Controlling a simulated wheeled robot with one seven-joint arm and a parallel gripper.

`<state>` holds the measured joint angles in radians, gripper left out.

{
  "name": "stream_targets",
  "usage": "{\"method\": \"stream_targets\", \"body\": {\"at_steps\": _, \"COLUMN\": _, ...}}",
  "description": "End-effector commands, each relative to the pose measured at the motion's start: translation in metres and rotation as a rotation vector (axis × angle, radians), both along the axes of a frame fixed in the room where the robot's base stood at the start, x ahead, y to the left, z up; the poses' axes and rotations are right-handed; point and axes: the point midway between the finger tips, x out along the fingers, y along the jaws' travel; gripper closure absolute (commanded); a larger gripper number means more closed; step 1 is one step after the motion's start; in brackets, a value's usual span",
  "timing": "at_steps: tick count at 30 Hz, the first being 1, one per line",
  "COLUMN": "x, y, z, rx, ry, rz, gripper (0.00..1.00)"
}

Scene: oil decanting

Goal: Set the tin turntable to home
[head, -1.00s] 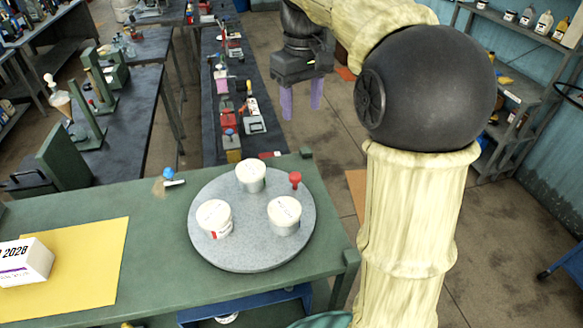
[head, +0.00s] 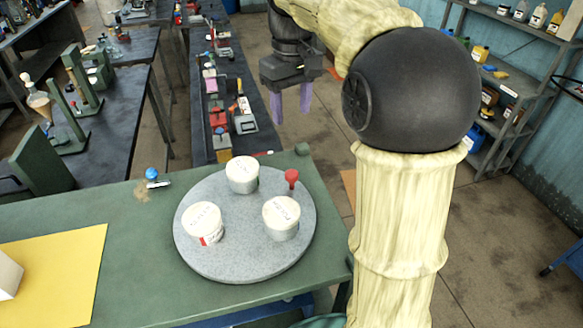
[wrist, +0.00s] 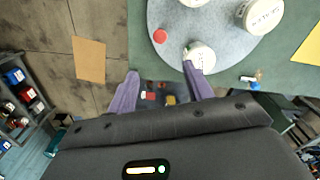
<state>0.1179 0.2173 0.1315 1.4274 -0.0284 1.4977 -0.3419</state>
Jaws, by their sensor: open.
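The tin turntable (head: 247,262) is a round grey disc on the green table. Three white lidded tins stand on it: one at the back (head: 242,175), one at the left (head: 203,223) and one at the right (head: 281,218). A red knob (head: 291,178) stands up near its back right rim; it also shows in the wrist view (wrist: 160,36). My gripper (head: 291,105) has purple fingers, apart and empty. It hangs above and beyond the table's far right corner. In the wrist view my gripper (wrist: 160,85) points down, with one fingertip overlapping a tin (wrist: 200,55).
A blue-topped item (head: 152,174) and a small white piece lie behind the turntable at left. A yellow mat (head: 60,265) with a white box (head: 8,275) is at the table's left. Benches with tools stand behind; shelves stand at right.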

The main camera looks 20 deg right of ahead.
Motion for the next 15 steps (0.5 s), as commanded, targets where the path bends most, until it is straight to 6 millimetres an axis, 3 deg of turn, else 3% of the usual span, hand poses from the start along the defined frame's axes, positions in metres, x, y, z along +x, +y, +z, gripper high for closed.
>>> {"method": "stream_targets", "body": {"at_steps": 5, "x": -0.001, "y": 0.000, "z": -0.018, "rx": 0.000, "ry": 0.004, "rz": 0.000, "gripper": 0.49}}
{"method": "stream_targets", "body": {"at_steps": 15, "x": -0.001, "y": 0.000, "z": -0.073, "rx": 0.000, "ry": 0.005, "rz": 0.000, "gripper": 0.49}}
